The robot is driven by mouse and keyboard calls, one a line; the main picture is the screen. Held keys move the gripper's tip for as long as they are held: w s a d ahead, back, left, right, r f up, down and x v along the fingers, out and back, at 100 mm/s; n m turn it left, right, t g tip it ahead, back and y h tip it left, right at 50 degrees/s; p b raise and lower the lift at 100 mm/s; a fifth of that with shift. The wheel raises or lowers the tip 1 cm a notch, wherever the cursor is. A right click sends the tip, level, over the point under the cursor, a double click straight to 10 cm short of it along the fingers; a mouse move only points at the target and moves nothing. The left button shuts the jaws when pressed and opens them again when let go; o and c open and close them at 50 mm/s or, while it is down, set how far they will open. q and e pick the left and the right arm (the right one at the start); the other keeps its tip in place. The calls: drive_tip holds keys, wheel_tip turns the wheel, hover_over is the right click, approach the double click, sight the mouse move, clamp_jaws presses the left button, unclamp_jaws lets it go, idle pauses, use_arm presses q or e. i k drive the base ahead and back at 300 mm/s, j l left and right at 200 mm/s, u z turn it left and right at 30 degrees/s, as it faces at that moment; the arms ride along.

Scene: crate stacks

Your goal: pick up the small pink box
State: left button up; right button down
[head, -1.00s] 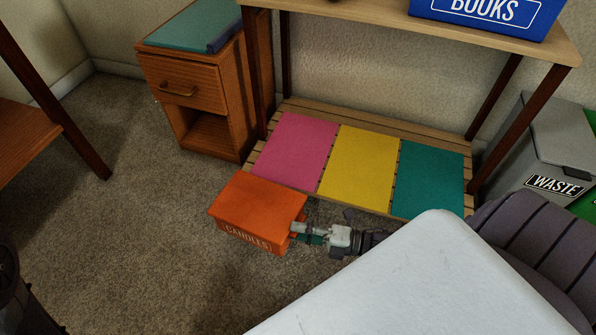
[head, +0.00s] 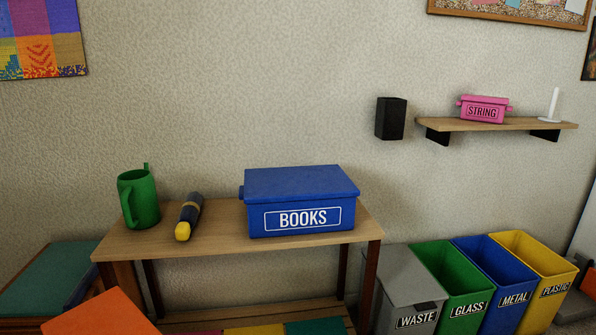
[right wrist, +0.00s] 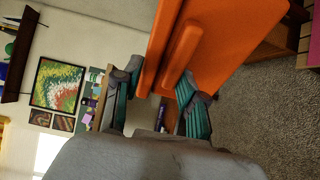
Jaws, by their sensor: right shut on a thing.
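The small pink box (head: 483,108), labelled STRING, sits on a wooden wall shelf at the upper right of the head view, with small handles at its sides. My right gripper (right wrist: 157,98) shows in the right wrist view, with its teal-lined fingers on either side of the edge of an orange box (right wrist: 228,45). It is shut on that box, far from the pink one. The orange box also shows at the lower left of the head view (head: 100,316). My left gripper is in neither current view.
The wall shelf (head: 530,125) also bears a white candle (head: 553,105); a black speaker (head: 391,118) hangs left of it. Several bins, including WASTE (head: 405,280), stand right.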

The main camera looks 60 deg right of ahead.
sight(297, 178)
drive_tip(key=k+l+z, duration=0.15)
drive_tip(key=k+z, duration=0.2)
drive_tip(key=k, duration=0.3)
drive_tip(key=i+j+z, duration=0.15)
drive_tip(key=z, duration=1.75)
